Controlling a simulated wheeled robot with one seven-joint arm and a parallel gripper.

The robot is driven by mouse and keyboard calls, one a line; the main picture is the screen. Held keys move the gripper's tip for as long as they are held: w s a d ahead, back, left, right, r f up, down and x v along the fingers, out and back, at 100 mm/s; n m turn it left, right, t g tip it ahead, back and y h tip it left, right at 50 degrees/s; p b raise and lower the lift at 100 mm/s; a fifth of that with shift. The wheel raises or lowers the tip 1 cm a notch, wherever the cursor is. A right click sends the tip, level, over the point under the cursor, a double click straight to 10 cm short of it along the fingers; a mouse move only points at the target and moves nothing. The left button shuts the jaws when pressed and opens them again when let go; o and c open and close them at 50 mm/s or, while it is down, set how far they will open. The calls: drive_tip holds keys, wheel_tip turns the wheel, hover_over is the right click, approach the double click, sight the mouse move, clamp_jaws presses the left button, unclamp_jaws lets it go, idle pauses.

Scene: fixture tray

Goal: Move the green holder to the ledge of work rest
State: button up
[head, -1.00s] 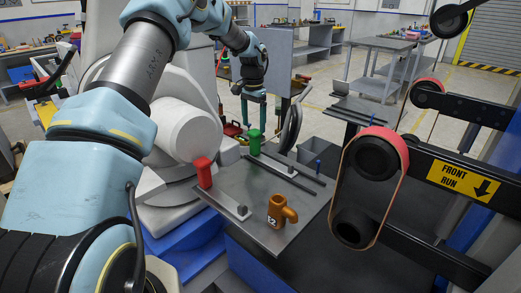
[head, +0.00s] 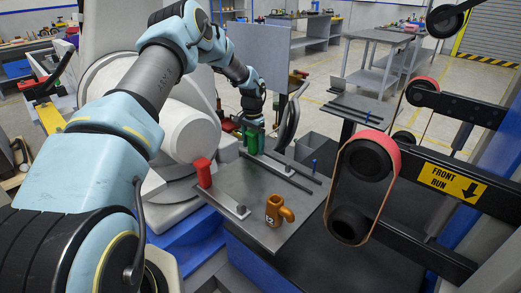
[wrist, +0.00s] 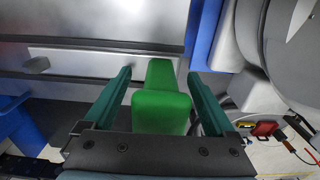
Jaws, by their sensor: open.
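The green holder (head: 252,144) stands at the far edge of the grey tray table (head: 232,186), at the end of a dark bar. My gripper (head: 252,122) is over it, pointing down. In the wrist view the holder (wrist: 160,98) lies between the two teal fingers of my gripper (wrist: 157,90). The fingers are open, with a visible gap on each side of the holder. In the head view my gripper partly hides the holder. I cannot tell for sure which part is the work rest's ledge.
An orange mug-like part (head: 275,212) marked 12 sits near the front. Dark rails (head: 282,171) run across the tray. A belt sander (head: 365,165) stands close on the right.

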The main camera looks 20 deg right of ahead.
drive_tip(key=shift+c, duration=0.2)
clamp_jaws()
idle(0.4)
